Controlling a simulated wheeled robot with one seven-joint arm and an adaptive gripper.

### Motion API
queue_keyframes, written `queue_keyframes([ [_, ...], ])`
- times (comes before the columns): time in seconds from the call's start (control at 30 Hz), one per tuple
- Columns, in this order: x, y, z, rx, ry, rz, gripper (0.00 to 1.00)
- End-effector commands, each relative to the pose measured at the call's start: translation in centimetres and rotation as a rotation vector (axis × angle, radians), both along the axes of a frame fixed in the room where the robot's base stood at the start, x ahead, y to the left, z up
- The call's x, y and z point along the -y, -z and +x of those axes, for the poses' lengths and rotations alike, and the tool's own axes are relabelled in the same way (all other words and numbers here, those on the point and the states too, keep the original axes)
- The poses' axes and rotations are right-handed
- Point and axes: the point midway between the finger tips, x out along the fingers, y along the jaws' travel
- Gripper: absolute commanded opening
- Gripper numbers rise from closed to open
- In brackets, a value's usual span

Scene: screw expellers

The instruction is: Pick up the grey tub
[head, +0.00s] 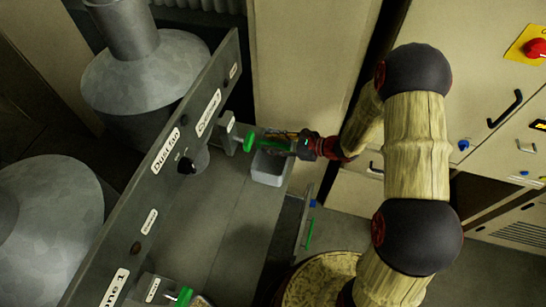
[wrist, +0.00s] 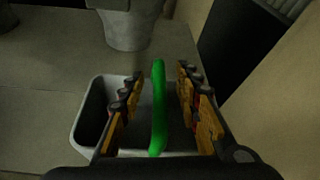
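The grey tub (head: 267,170) is a small open box on the grey bench top, below my gripper. In the wrist view the tub (wrist: 85,125) lies under and between the fingers, its left wall and rim in clear view. My gripper (head: 262,141) is open, with one finger on each side of a green handle (wrist: 158,115). The same handle (head: 249,142) shows in the head view at the fingertips. I cannot tell whether the fingers touch it. The near part of the tub is hidden by the gripper.
A grey panel (head: 150,180) with labels runs along the left. A grey spout (wrist: 128,25) stands beyond the tub. Another green handle (head: 184,297) is at the bottom. Beige cabinets (head: 480,70) stand at right. The bench left of the tub is clear.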

Motion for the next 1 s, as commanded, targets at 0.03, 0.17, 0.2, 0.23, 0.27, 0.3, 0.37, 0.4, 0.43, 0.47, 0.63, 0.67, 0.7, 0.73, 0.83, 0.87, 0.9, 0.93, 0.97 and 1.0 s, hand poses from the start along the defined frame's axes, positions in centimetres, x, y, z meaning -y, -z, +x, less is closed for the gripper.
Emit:
queue_keyframes([
  [0.03,-0.46,0.2,0.17,0.0,-0.002,0.0,0.33],
  [0.17,-0.85,0.4,0.36,0.0,-0.001,-0.001,0.33],
  [0.2,-0.85,0.4,0.37,0.0,0.0,-0.001,0.33],
  [0.23,-0.84,0.4,0.38,0.0,0.0,-0.001,0.33],
  [0.27,-0.83,0.39,0.37,0.0,0.0,-0.001,0.33],
  [0.3,-0.83,0.38,0.37,0.0,0.0,-0.001,0.33],
  [0.37,-0.83,0.38,0.37,0.0,0.0,-0.001,0.32],
  [0.4,-0.83,0.38,0.36,0.0,0.0,-0.001,0.3],
  [0.43,-0.82,0.38,0.36,0.0,0.0,-0.001,0.28],
  [0.47,-0.82,0.38,0.36,0.0,0.0,-0.001,0.26],
  [0.63,-0.82,0.36,0.35,0.0,0.0,-0.001,0.17],
  [0.67,-0.82,0.36,0.35,0.0,0.0,-0.001,0.15],
  [0.7,-0.82,0.36,0.35,0.0,0.0,-0.001,0.13],
  [0.73,-0.82,0.36,0.35,0.0,0.0,-0.001,0.11],
  [0.83,-0.82,0.36,0.35,0.0,0.0,-0.001,0.05],
  [0.87,-0.82,0.36,0.35,0.0,0.0,-0.001,0.04],
  [0.9,-0.82,0.36,0.35,0.0,0.0,-0.001,0.01],
  [0.93,-0.82,0.36,0.35,0.0,0.0,-0.001,0.0],
  [0.97,-0.82,0.36,0.35,0.0,0.0,-0.001,0.0],
  [1.0,-0.82,0.36,0.35,0.0,0.0,-0.001,0.0],
])
